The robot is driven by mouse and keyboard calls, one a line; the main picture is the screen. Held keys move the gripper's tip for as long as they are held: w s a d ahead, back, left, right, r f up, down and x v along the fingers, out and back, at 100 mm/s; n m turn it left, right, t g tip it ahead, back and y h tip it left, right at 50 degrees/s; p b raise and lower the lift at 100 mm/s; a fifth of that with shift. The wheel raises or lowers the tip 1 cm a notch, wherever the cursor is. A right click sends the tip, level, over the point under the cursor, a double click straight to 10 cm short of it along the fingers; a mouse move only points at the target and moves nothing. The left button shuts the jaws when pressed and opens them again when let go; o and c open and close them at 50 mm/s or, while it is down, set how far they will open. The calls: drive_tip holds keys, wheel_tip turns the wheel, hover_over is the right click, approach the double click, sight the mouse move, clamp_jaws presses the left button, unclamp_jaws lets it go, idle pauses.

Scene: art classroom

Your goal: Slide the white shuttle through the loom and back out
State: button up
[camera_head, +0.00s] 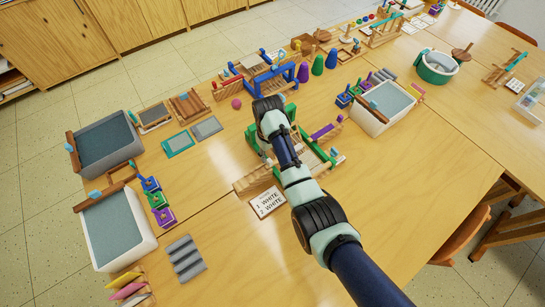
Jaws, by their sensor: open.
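A loom with a green frame and a wooden base (253,180) stands in the middle of the table, partly hidden under my arm. A card (268,203) reading "1 WHITE 2 WHITE" lies in front of it. A purple piece (322,131) lies at the loom's right side. A small pale piece (338,157) sits at its right front; I cannot tell whether it is the white shuttle. My gripper (264,102) is over the loom's far side, open. Its fingertips are mostly hidden by my wrist, and I see nothing held in it.
A blue frame (270,78) and several coloured cones (318,65) stand behind. Grey-filled trays stand at left (135,220) and right (372,122). Grey ridged blocks (185,258) lie at the front left. The table is clear at the front right.

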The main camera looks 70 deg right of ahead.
sight(270, 160)
wheel_tip(270, 160, down, 5)
drive_tip(key=shift+f+b, duration=0.2)
drive_tip(key=shift+b, duration=0.4)
clamp_jaws()
